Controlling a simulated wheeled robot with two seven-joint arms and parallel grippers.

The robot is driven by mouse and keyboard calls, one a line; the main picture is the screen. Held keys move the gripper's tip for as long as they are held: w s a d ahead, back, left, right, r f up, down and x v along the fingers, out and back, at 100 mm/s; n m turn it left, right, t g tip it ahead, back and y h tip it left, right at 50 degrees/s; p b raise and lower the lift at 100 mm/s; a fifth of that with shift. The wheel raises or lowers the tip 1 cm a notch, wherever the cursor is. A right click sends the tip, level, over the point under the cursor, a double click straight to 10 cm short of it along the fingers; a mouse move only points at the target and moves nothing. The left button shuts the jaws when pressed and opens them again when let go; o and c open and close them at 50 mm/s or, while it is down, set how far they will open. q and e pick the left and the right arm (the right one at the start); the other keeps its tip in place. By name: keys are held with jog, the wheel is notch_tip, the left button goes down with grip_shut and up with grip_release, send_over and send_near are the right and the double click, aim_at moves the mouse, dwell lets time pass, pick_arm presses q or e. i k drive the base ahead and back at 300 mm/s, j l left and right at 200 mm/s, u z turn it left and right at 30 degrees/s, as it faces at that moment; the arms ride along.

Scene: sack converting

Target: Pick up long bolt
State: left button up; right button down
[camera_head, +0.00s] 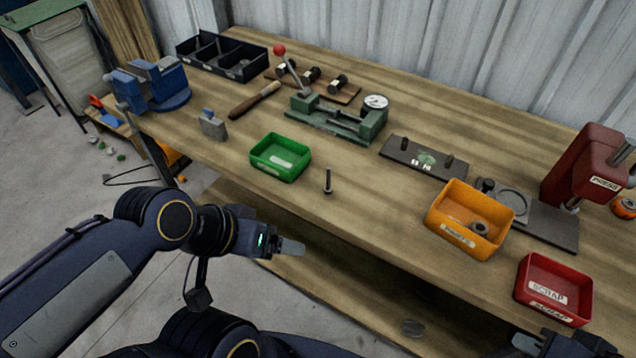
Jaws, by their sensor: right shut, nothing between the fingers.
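A dark bolt (328,181) stands upright on the wooden workbench, just right of the green bin and close to the front edge. My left gripper (291,247) is in front of the bench edge, below and left of the bolt and apart from it. Its fingers show side-on, so I cannot tell whether they are open or shut. My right gripper (562,345) is at the bottom right, partly cut off by the frame, below the red scrap bin. It is shut and empty, well away from the bolt.
The workbench (370,222) is clear around the bolt. A green bin (280,158), an orange bin (470,219) and a red scrap bin (553,289) line the front. Behind stand a green fixture (335,121), a blue vise (152,85) and a red press (590,165).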

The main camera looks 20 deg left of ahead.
aim_at(327, 189)
jog(key=u, duration=0.75)
jog(key=i+j+z, duration=0.3)
jog(key=j+z, duration=0.15)
jog(key=j, duration=0.15)
jog(key=i+j+z, duration=0.2)
jog(key=j+z, duration=0.2)
jog(key=j, duration=0.25)
jog(key=i+j+z, duration=0.2)
jog(key=j, duration=0.15)
jog(key=k, duration=0.1)
